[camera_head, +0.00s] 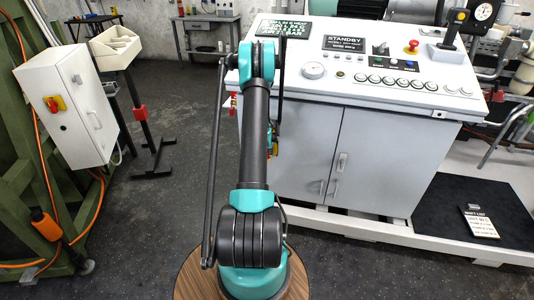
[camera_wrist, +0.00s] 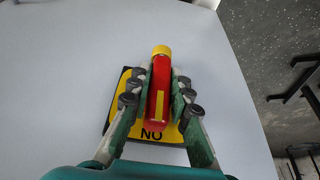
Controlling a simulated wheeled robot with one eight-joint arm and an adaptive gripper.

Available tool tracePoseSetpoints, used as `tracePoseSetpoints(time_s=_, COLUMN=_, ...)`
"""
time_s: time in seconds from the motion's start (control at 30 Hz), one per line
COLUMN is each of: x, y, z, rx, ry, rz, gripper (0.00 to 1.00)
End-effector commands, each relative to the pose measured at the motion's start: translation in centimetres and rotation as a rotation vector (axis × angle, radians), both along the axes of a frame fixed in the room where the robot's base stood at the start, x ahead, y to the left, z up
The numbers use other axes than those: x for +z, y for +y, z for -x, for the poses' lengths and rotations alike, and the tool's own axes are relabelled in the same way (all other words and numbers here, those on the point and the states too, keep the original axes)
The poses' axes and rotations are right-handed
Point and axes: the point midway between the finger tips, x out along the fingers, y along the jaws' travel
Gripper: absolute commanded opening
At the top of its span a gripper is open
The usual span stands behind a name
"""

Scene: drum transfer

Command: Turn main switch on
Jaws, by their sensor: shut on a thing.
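In the wrist view, a red switch handle (camera_wrist: 157,105) with a yellow end lies over a yellow and black plate (camera_wrist: 174,134) on a pale panel (camera_wrist: 60,95). The letters on the plate read "NO" in this picture, near the handle's lower end. My gripper (camera_wrist: 160,76) is shut on the handle, one finger on each side of its red shaft. The handle points up the picture, its yellow end showing beyond the fingertips. In the head view, my arm hides most of the gripper and the handle.
A white control console (camera_head: 370,130) with buttons and a "STANDBY" display stands behind and right of my arm. A white box (camera_head: 73,110) with a red and yellow switch hangs at left. A black stand (camera_head: 153,140) is beside it. Dark floor between is clear.

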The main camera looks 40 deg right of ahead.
Motion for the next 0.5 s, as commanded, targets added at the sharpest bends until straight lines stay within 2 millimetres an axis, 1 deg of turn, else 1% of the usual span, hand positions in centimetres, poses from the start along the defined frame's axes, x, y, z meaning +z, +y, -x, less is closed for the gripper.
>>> tracePoseSetpoints(time_s=0.03, x=0.21, y=-0.40, z=-0.38, rx=-0.002, ry=-0.013, rz=0.006, gripper=0.00)
tracePoseSetpoints(time_s=0.27, x=0.22, y=-0.41, z=-0.44, rx=-0.002, ry=-0.014, rz=0.006, gripper=0.00)
tracePoseSetpoints(time_s=0.3, x=0.22, y=-0.41, z=-0.44, rx=-0.002, ry=-0.014, rz=0.007, gripper=0.21)
tracePoseSetpoints(time_s=0.43, x=0.23, y=-0.42, z=-0.45, rx=-0.002, ry=-0.014, rz=0.007, gripper=0.37)
tracePoseSetpoints(time_s=0.47, x=0.22, y=-0.42, z=-0.46, rx=-0.002, ry=-0.014, rz=0.007, gripper=0.40)
tracePoseSetpoints(time_s=0.5, x=0.23, y=-0.41, z=-0.46, rx=-0.002, ry=-0.014, rz=0.007, gripper=0.40)
